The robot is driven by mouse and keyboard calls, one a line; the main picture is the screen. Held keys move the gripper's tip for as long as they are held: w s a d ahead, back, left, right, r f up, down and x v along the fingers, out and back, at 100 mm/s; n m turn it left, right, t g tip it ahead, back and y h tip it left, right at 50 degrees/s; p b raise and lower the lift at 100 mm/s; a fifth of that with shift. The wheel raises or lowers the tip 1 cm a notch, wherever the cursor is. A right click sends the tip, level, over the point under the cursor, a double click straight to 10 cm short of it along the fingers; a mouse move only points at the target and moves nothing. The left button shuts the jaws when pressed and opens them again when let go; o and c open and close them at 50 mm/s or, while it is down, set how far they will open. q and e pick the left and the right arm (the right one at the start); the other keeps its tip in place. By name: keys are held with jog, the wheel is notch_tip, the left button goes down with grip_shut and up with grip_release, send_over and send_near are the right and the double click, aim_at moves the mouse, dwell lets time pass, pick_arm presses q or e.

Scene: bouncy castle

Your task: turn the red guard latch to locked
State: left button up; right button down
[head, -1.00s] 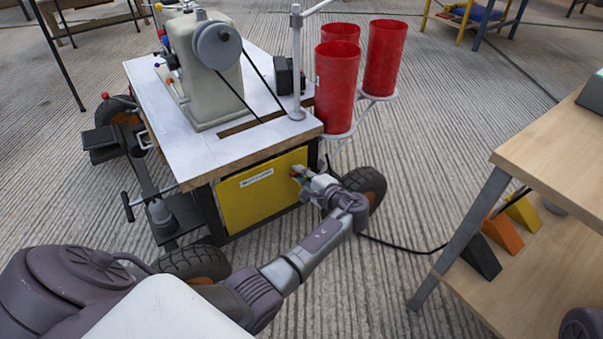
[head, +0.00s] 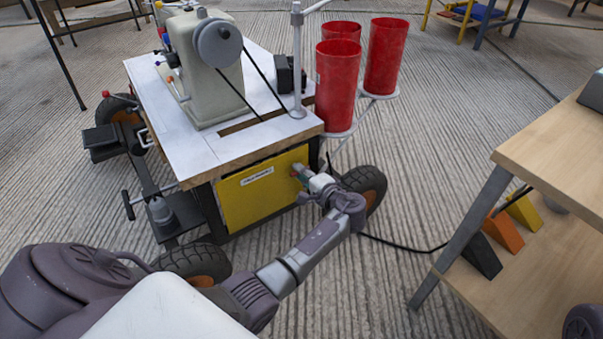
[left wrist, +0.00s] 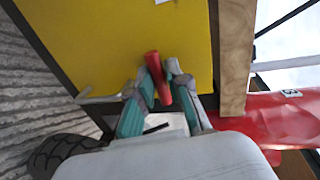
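The red guard latch (left wrist: 153,68) is a short red handle on the yellow guard panel (head: 240,207) under the sewing machine table. In the left wrist view it stands slightly tilted between the teal fingertips of my left gripper (left wrist: 160,84). The fingers press close on both sides of it, shut on it. In the head view my left gripper (head: 300,173) reaches the upper right part of the panel and mostly hides the latch. The panel carries a white label (head: 257,176), too small to read. My right gripper is not in view.
A sewing machine (head: 212,75) stands on the white-topped wheeled table (head: 190,148). Red cylinders (head: 338,85) stand on a bracket at its right. A black cable (head: 400,245) crosses the floor. A wooden bench (head: 560,150) is at the right.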

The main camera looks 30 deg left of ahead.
pick_arm(q)
jog(key=o, duration=0.4)
jog(key=shift+f, duration=0.1)
jog(key=v, duration=1.2)
